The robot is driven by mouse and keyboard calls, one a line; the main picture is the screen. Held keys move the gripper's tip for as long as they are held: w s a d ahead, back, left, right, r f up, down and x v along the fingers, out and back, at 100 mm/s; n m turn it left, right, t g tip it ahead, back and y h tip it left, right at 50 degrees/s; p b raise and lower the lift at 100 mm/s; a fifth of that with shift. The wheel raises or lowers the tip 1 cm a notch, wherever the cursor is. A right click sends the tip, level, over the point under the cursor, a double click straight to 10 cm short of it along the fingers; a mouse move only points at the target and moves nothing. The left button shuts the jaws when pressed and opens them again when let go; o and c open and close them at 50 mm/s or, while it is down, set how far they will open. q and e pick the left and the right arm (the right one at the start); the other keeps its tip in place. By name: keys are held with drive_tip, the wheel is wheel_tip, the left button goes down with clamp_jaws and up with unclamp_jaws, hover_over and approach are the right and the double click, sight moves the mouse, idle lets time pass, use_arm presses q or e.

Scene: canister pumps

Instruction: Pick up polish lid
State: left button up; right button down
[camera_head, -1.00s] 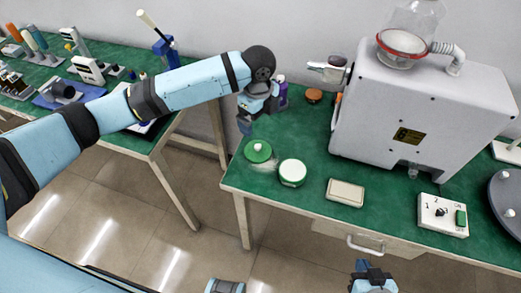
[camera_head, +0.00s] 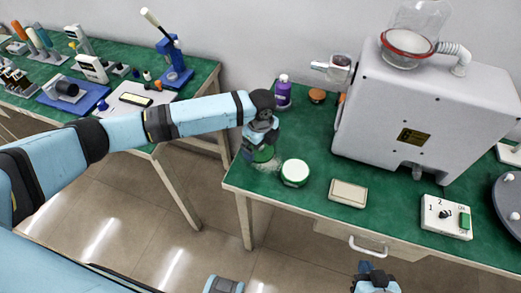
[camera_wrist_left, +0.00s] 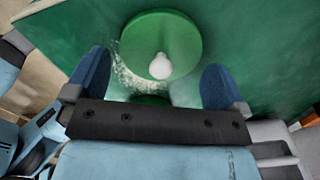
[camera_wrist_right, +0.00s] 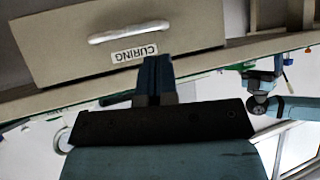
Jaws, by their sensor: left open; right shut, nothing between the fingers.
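The polish lid is a green disc with a white knob. In the left wrist view the lid (camera_wrist_left: 160,30) lies ahead of and between the open fingers of my left gripper (camera_wrist_left: 157,85), with its knob near the middle of the gap. In the head view my left gripper (camera_head: 258,150) is over the lid (camera_head: 263,155) and hides most of it. My left gripper is open and empty. My right gripper (camera_head: 375,270) is low at the front of the table; in its wrist view it (camera_wrist_right: 155,75) is shut and empty.
A round container with a white top and green side (camera_head: 295,172) stands just right of the lid. A beige box (camera_head: 348,192), a large grey machine (camera_head: 420,110), a purple bottle (camera_head: 283,88) and a switch box (camera_head: 446,216) share the table. A drawer labelled CURING (camera_wrist_right: 130,40) faces my right gripper.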

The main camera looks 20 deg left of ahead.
use_arm(q)
drive_tip(key=shift+f, duration=0.75)
drive_tip(key=c, duration=0.6)
drive_tip(key=shift+r, duration=0.1)
